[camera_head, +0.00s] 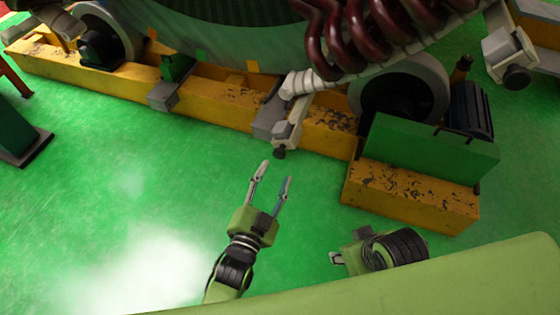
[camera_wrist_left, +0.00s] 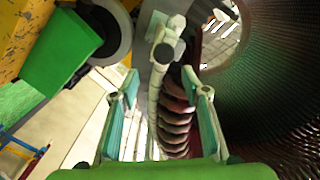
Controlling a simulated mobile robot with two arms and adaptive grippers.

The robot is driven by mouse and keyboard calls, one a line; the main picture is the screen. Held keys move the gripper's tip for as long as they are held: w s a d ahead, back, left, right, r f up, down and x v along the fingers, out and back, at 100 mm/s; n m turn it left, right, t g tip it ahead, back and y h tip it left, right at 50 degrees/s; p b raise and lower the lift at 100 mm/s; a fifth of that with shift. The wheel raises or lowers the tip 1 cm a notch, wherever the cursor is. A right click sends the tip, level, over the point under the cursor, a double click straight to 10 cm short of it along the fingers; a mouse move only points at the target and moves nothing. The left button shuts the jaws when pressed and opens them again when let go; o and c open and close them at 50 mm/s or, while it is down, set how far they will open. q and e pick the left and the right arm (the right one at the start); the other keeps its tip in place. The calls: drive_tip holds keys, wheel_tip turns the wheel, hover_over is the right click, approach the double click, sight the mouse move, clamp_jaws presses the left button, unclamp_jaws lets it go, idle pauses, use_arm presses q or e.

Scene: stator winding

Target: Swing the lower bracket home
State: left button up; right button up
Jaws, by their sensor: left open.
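The lower bracket (camera_head: 289,124) is a pale grey arm at the yellow base rail, below the dark red coils, with a dark round knob at its near end. In the left wrist view the bracket (camera_wrist_left: 154,100) appears as a pale bar with a dark round end, lying between the finger lines. My left gripper (camera_head: 276,172) is open and empty, fingers pointing up toward the knob and a little short of it. Its spread fingers also show in the left wrist view (camera_wrist_left: 164,90). My right gripper (camera_head: 338,258) is only partly seen at the lower right; its jaws are unclear.
The yellow rail (camera_head: 215,100) crosses behind the bracket, carrying rollers (camera_head: 415,75) and a large drum (camera_head: 215,12). A green block (camera_head: 425,150) stands right of the bracket. Another pale bracket (camera_head: 508,50) is at the upper right.

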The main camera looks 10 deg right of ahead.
use_arm(q)
drive_tip(key=v, duration=0.4)
idle(0.5)
